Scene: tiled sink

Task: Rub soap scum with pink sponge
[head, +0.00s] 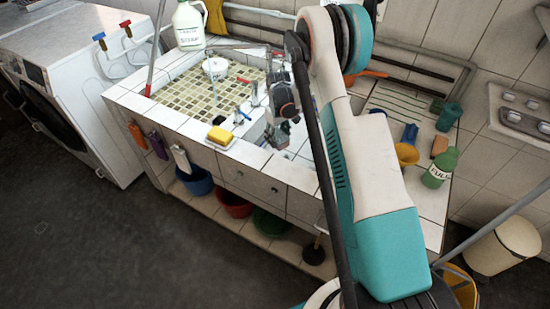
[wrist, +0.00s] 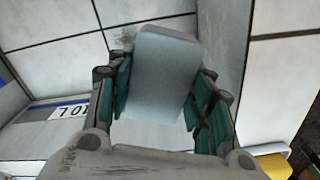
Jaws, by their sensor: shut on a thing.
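In the wrist view my gripper (wrist: 160,108) is shut on a block-shaped sponge (wrist: 165,75), with a green-padded finger on each side. Its broad face looks pale blue-grey, and only a thin pinkish edge shows at its top. Whether the sponge touches the tile, I cannot tell. In the head view my gripper (head: 277,132) points down over the sink area, right of the yellow sponge; the held sponge is hard to make out there.
A yellow sponge (head: 220,135) lies on a white dish at the counter's front. A tiled basin (head: 205,95) is at left, with a white jug (head: 189,25) behind it. A green bottle (head: 440,168) and yellow funnel (head: 406,154) stand at right. My arm hides the counter's middle.

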